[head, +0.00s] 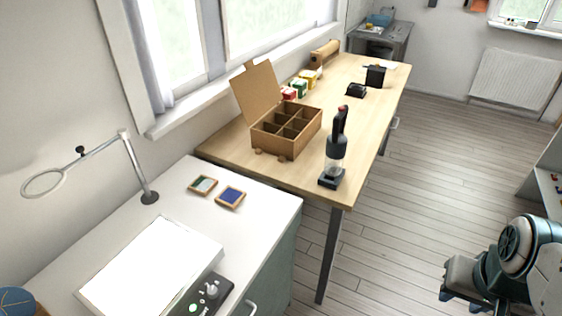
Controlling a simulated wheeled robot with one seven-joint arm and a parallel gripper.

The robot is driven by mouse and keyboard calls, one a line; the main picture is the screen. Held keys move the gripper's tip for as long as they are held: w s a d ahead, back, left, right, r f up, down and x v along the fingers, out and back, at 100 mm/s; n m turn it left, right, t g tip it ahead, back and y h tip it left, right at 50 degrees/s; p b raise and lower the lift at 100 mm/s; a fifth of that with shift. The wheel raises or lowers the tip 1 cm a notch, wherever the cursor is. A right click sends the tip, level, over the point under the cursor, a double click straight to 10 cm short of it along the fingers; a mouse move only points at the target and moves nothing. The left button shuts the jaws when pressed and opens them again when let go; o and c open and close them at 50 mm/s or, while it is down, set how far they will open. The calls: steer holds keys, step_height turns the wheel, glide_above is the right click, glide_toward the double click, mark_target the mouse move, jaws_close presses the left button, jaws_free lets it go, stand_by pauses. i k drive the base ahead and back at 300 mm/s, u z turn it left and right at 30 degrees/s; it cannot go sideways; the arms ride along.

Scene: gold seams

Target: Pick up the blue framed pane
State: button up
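The blue framed pane (230,197) is a small dark-blue square in a wooden frame. It lies flat on the white cabinet top, near its right edge. A similar wooden-framed pane (203,186) with a grey-green face lies just left of it, a small gap apart. My gripper (474,300) shows at the bottom right, over the floor and far from the panes. It is partly cut off by the frame's lower edge, and its fingertips are not clear enough to judge the opening. No pane shows at it.
A white light panel (152,268) and a dark control box (200,298) lie in front of the panes. A ring-ended stand (143,170) rises to their left. The wooden table (365,130) behind carries an open divided box (287,145) and a dark bottle-shaped tool (336,150).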

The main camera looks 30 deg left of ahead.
mark_target(230, 198)
steer(key=u, duration=0.45)
steer(key=i, duration=0.95)
steer(key=u, duration=0.8)
